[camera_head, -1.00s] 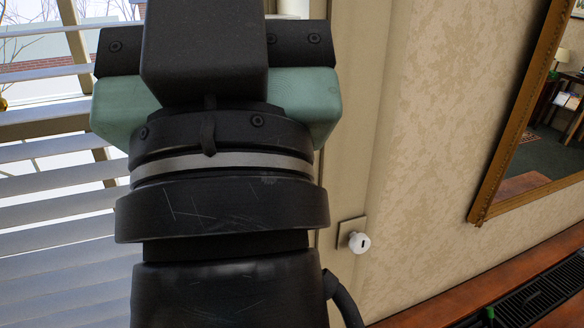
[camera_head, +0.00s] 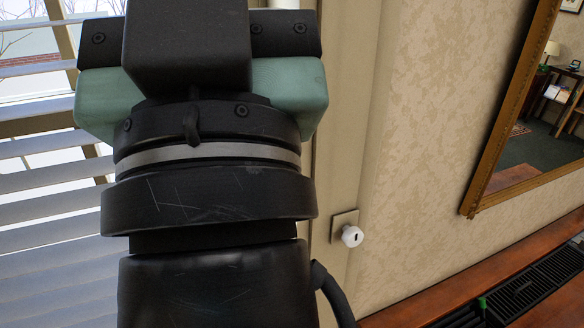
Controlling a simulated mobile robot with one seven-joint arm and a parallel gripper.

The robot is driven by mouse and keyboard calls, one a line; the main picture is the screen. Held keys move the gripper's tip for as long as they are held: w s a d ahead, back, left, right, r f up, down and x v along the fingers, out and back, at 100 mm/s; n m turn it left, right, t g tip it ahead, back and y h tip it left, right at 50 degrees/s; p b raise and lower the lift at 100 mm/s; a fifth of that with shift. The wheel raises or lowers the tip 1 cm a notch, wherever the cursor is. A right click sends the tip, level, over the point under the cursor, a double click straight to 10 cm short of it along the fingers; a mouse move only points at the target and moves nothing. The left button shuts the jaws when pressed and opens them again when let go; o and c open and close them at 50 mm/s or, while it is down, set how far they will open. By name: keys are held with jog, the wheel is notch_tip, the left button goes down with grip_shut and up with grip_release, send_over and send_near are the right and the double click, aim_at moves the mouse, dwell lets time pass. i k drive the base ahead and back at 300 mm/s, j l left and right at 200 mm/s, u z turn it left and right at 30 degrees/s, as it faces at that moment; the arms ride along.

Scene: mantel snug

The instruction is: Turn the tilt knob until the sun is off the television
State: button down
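The white tilt knob (camera_head: 352,236) sits on a small beige plate on the window trim, right of my arm. A dark mark shows on its face. The window blind (camera_head: 50,215) hangs at the left with its slats spaced apart, and bright daylight shows between them. My gripper (camera_head: 190,45) is seen from behind as a black and green body at the top, left of and above the knob in the picture. Its fingers are hidden, so I cannot see whether it is open or holds anything. The television is not in view.
A gilt-framed mirror (camera_head: 505,120) hangs on the patterned wall (camera_head: 430,110) at the right and reflects a room. Below it runs a wooden ledge (camera_head: 400,310) with a black grille (camera_head: 535,290) and a small green piece. The wall around the knob's right side is clear.

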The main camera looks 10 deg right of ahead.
aim_at(352, 236)
jog(key=u, duration=3)
jog(key=k, duration=0.25)
jog(key=k+z, duration=0.2)
jog(key=z, duration=1.9)
